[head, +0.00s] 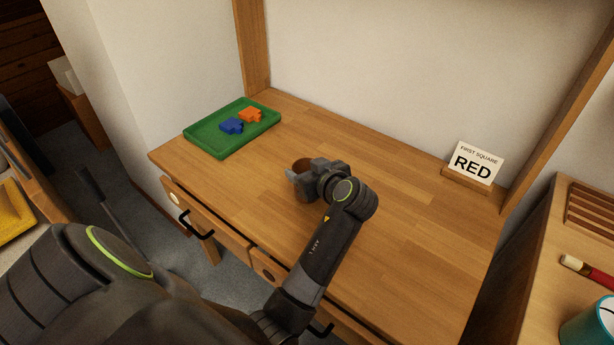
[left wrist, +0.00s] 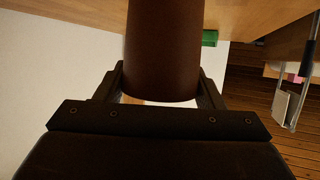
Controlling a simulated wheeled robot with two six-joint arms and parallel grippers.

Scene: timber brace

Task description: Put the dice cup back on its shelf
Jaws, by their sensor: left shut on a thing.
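The brown dice cup (head: 302,164) is at the middle of the wooden desk, mostly hidden behind my left gripper (head: 306,174). The gripper is shut on it. In the left wrist view the dark brown cup (left wrist: 163,50) fills the space between the two fingers (left wrist: 163,92). I cannot tell whether the cup touches the desk top or hangs just above it. I cannot make out a shelf for the cup in these views. My right gripper is not in view.
The wooden desk (head: 400,220) has a green tray (head: 213,143) with blue (head: 232,126) and orange (head: 250,115) pieces at back left. A "RED" card (head: 474,163) stands at the right. Wooden posts rise behind. A side table (head: 545,250) at right holds a teal container (head: 590,325).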

